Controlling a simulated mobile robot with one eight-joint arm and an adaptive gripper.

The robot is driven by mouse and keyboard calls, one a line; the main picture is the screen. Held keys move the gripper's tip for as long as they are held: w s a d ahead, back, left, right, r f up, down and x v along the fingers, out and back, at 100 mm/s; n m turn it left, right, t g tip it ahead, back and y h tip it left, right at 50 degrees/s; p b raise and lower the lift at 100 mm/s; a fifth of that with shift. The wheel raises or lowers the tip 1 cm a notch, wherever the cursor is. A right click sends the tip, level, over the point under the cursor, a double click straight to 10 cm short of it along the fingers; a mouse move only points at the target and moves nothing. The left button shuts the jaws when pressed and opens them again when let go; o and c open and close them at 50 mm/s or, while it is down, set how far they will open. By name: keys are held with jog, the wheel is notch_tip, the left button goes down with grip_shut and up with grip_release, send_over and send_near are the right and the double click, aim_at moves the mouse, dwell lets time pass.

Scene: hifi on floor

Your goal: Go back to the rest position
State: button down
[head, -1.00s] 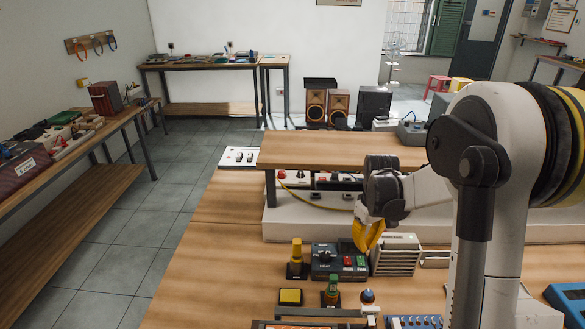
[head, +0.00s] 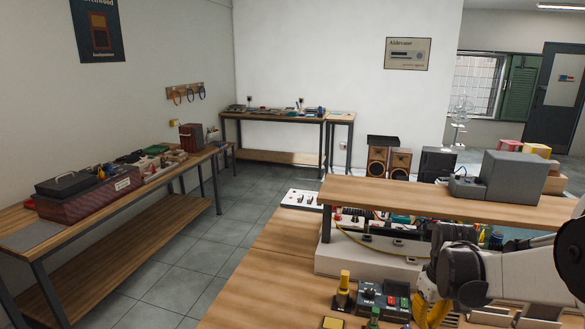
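My gripper (head: 430,313) has yellow fingers and hangs at the lower right of the head view, in front of the raised shelf of the wooden workbench (head: 270,285). The fingers reach the bottom edge of the picture, so their tips are partly cut off. I cannot tell how far apart they are, and I see no object held. The dark control box (head: 372,296) with red and green buttons is just left of the fingers. Whether they touch it cannot be told.
A yellow-topped post (head: 344,287) stands left of the control box. The raised shelf (head: 430,203) carries a grey box (head: 516,177). A side bench (head: 150,195) lines the left wall. Speakers (head: 390,161) stand beyond the shelf. The tiled floor (head: 185,260) between the benches is clear.

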jog(key=s+a+r+m+t, duration=0.1)
jog(key=s+a+r+t, duration=0.2)
jog(key=s+a+r, duration=0.2)
jog(key=s+a+r+m+t+b, duration=0.1)
jog(key=s+a+r+t, duration=0.2)
jog(key=s+a+r, duration=0.2)
jog(key=s+a, duration=0.3)
jog(key=s, duration=0.4)
jog(key=shift+a+r+m, duration=0.15)
jog(key=shift+a+m, duration=0.05)
jog(key=shift+m, duration=0.1)
